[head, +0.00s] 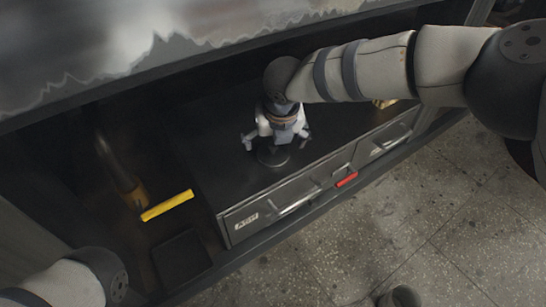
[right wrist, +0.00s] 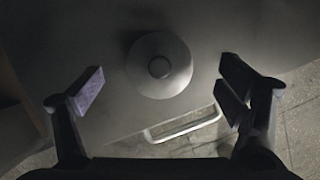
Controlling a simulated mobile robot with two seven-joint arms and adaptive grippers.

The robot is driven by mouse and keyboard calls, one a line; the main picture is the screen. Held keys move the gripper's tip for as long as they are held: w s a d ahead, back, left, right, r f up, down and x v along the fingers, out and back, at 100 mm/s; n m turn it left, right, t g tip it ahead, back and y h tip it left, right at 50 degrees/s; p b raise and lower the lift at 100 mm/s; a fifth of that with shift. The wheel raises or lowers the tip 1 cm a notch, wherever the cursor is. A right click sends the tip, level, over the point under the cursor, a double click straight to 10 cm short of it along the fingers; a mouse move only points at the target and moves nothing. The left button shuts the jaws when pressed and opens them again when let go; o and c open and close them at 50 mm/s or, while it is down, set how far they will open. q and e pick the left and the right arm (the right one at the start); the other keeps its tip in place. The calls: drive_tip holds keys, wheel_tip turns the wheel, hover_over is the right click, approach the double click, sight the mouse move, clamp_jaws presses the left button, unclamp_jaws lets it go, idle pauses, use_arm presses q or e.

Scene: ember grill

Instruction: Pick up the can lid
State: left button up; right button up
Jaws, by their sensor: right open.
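The can lid (head: 273,157) is a dark round disc lying on the black top of a drawer unit (head: 225,165). In the right wrist view the lid (right wrist: 159,82) appears as a grey disc with a small round knob in its middle. My right gripper (head: 276,139) is above the lid, pointing down. Its fingers (right wrist: 162,88) are spread wide on the left and right of the lid, apart from it, with nothing between them gripped. Part of my left arm shows at the lower left of the head view, but its gripper does not show.
A yellow bar (head: 167,205) lies left of the unit. A large grey hood (head: 120,45) overhangs behind. The speckled floor (head: 400,225) is open in front.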

sight(274, 146)
drive_tip(key=b+x, duration=0.1)
drive_tip(key=x, duration=0.2)
drive_tip(key=shift+f, duration=0.15)
drive_tip(key=shift+c, duration=0.6)
drive_tip(key=c, duration=0.9)
drive_tip(key=shift+s, duration=0.1)
drive_tip(key=c, duration=0.4)
drive_tip(key=shift+o, duration=0.2)
